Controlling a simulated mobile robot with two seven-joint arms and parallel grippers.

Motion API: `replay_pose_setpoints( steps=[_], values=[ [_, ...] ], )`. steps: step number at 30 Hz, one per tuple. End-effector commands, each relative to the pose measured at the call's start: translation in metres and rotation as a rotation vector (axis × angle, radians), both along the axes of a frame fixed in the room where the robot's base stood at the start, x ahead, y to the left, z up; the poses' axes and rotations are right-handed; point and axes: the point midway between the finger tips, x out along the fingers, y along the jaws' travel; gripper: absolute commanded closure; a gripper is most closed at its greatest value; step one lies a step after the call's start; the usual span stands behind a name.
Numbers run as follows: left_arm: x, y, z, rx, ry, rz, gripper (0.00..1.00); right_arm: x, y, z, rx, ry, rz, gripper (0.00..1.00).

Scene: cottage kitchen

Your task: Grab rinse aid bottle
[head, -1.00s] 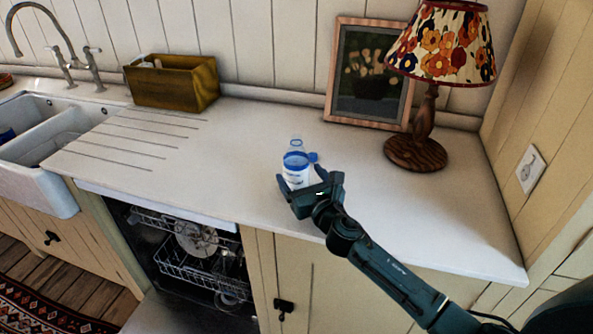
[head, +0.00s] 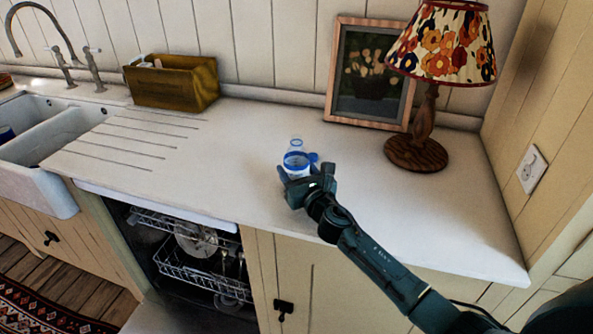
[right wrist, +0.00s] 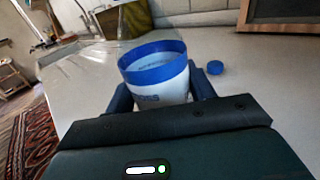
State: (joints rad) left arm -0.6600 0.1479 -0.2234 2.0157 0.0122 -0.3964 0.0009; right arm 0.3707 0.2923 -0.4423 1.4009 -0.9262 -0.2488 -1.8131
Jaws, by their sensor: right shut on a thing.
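The rinse aid bottle (head: 296,160) stands upright on the white worktop, with a clear top, a blue band and a white lower part. In the right wrist view the bottle (right wrist: 155,75) shows its blue band and part of its lettering between my fingers. My right gripper (head: 304,176) is shut on the bottle from the front side, low on its body; the gripper hides the bottle's lower part. My left gripper is not in view.
A table lamp (head: 424,120) and a framed picture (head: 328,75) stand behind on the right. A wooden box (head: 175,85) is at the back left, near the sink (head: 40,185). An open dishwasher (head: 200,265) is below the worktop (head: 235,150), which is clear around the bottle.

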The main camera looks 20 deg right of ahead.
Motion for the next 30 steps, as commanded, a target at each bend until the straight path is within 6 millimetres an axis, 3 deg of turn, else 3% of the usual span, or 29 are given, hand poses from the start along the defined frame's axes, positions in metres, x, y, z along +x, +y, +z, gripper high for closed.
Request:
replay_pose_setpoints(
  steps=[6,17,30],
  values=[
    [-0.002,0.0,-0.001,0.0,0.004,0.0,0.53,0.0,0.0,0.001,0.0,-0.001,0.0,0.74],
    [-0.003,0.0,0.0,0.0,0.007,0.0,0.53,0.0,0.0,0.004,-0.001,-0.002,0.0,0.74],
    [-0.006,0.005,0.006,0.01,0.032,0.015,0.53,0.001,0.0,0.04,-0.001,-0.004,0.001,0.74]
  ],
)
